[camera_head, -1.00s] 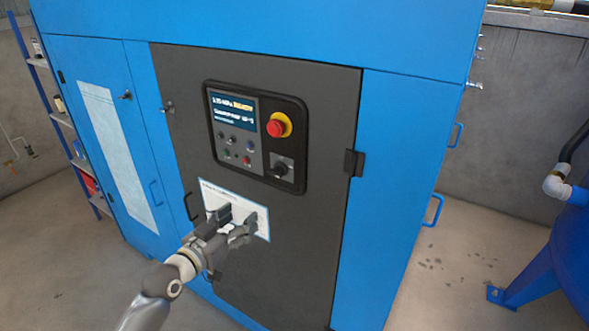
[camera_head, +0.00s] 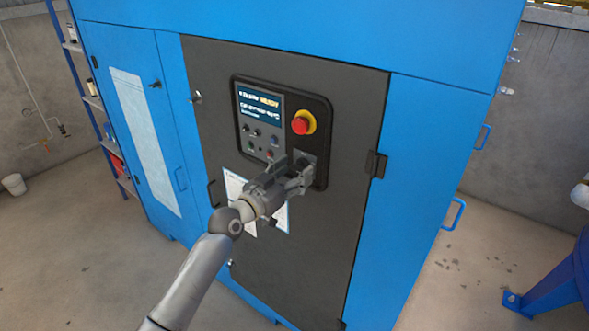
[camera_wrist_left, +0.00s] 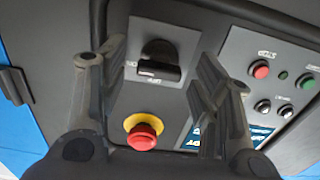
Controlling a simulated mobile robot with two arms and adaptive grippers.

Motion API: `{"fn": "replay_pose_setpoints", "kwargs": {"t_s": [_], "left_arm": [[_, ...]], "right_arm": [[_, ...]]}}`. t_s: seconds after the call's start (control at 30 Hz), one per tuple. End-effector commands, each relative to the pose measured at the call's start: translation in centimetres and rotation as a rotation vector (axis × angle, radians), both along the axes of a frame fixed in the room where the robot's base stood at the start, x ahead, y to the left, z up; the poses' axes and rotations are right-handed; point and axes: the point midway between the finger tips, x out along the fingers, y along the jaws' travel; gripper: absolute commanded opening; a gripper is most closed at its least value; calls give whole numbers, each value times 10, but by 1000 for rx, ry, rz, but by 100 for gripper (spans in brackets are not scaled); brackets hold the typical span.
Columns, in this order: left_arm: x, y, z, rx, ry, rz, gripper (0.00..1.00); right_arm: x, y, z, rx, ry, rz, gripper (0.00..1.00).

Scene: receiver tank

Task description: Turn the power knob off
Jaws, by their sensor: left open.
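The black power knob (camera_wrist_left: 160,62) sits on a grey square plate, at the upper middle of the left wrist view. Its grip bar lies roughly level in that picture, with small white labels beside and below it. In the head view the knob (camera_head: 308,160) is partly hidden behind my gripper. My left gripper (camera_head: 297,172) is open in front of the control panel (camera_head: 322,125), lined up with the knob. In the wrist view its two fingers stand on either side of the knob; I cannot tell whether they touch it. My right gripper is not in view.
A red emergency stop button (camera_head: 301,125) on a yellow ring is close to the knob, and also shows in the wrist view (camera_wrist_left: 142,136). Small push buttons (camera_head: 273,140) and a lit display (camera_head: 259,104) are left of it. A door latch (camera_head: 376,164) projects at right.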

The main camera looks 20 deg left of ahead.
Motion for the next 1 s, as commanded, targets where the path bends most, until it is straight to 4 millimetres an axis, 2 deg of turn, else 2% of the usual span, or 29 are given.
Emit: {"fn": "replay_pose_setpoints", "kwargs": {"t_s": [0.4, 0.73, 1.0], "left_arm": [[6, -3, 0, 1, 1, -1, 57], [6, -2, 0, 1, 1, 0, 14], [6, -2, 0, -21, 9, 0, 12]], "right_arm": [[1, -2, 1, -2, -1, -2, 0], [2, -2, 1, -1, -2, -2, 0], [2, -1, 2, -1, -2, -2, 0]]}}
